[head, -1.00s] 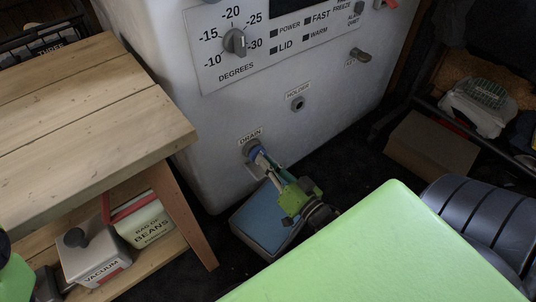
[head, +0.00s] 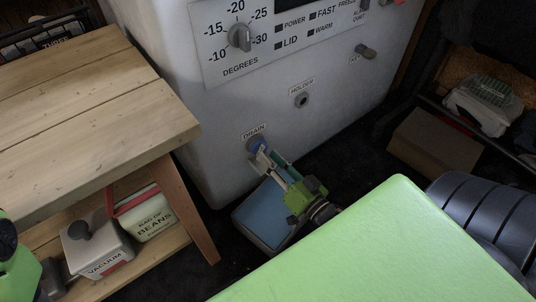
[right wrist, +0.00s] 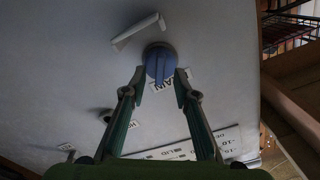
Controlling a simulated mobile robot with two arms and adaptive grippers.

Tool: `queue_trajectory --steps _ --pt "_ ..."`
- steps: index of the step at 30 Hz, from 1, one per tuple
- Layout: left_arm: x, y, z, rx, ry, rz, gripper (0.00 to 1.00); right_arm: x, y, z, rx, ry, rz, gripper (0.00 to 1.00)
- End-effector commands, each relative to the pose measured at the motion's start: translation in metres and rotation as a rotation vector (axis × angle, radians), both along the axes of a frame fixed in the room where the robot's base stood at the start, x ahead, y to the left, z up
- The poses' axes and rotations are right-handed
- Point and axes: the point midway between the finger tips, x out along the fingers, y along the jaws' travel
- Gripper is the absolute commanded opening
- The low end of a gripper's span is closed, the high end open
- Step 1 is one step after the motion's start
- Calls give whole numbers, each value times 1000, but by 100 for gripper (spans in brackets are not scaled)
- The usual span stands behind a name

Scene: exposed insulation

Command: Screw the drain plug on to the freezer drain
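The blue drain plug (head: 257,145) sits at the drain, under the DRAIN label, low on the white freezer (head: 215,120). In the right wrist view the plug (right wrist: 159,62) is a round blue cap with a raised grip bar, against the freezer wall. My right gripper (head: 268,160) is open just in front of the plug. In the right wrist view its two fingertips (right wrist: 164,82) are spread either side below the plug, with nothing between them. The plug's threads are hidden.
A blue-topped box (head: 265,215) lies on the floor beneath my right gripper. The holder hole (head: 301,100) is empty.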

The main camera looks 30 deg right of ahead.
Motion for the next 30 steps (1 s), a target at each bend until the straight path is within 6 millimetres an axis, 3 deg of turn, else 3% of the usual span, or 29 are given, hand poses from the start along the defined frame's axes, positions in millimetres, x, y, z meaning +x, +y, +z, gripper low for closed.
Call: queue_trajectory --steps 9,15,30 --pt "0 0 0 2 1 1 0 -66 -5 -1 -1 4 0 27" --pt "0 0 -1 2 1 1 0 -92 -7 -1 -1 1 0 27" --pt "0 -1 0 3 2 1 0 -100 -8 0 -1 -1 -1 27"
